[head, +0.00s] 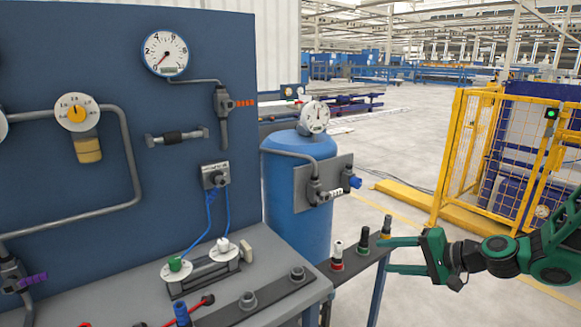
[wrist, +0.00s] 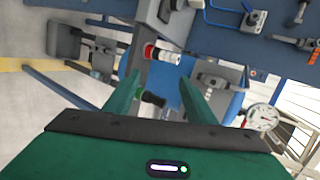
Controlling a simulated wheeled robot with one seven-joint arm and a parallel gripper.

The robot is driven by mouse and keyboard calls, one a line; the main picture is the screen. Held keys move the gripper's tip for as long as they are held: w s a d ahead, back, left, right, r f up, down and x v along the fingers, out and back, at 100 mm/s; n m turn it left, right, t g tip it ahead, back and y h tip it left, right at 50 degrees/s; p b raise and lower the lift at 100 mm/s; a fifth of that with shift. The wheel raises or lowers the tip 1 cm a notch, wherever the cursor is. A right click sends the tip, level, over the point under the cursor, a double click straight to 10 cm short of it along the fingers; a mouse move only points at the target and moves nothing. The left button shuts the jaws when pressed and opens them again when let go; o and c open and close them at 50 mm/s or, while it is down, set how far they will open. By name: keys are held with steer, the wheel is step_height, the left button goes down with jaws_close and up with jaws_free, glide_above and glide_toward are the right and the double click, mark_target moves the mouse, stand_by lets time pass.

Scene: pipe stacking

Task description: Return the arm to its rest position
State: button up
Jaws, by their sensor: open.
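My gripper (head: 384,256) is at the right in the head view, its two green fingers pointing left and spread apart. It is open, with nothing held between the fingers. In the wrist view, the gripper (wrist: 158,80) shows a clear gap between its fingertips. A red-based pipe piece (head: 337,258), a green-based one (head: 364,241) and a yellow one (head: 386,228) stand on a narrow dark shelf (head: 350,267) close to the fingertips. The wrist view shows the red and white piece (wrist: 162,54) beyond the fingers and the green-ringed black piece (wrist: 152,98) between them in the picture.
A blue tank (head: 297,190) with a gauge stands behind the shelf. A grey bench (head: 110,300) and a blue panel (head: 190,110) with pipes and gauges fill the left. A yellow safety cage (head: 470,150) stands at the right. Open floor (head: 385,155) lies between.

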steer(key=s+d+f+n+g+h, duration=0.1)
steer(key=s+d+n+g+h, duration=0.15)
steer(key=s, duration=0.35)
steer(key=s+d+f+n+g+h, duration=0.1)
steer(key=s+d+g+h, duration=0.15)
steer(key=s, duration=0.35)
steer(key=s+d+r+g+h, duration=0.1)
steer(key=s+d+r, duration=0.1)
steer(key=s, duration=0.5)
steer(key=s+d+r+m+g+h, duration=0.1)
steer(key=s+d+r, duration=0.2)
steer(key=s, duration=0.4)
steer(key=s+d+r+m+g+h, duration=0.1)
steer(key=s+d, duration=0.3)
steer(key=s, duration=0.4)
steer(key=shift+r+h, duration=0.6)
steer(key=shift+r, duration=0.3)
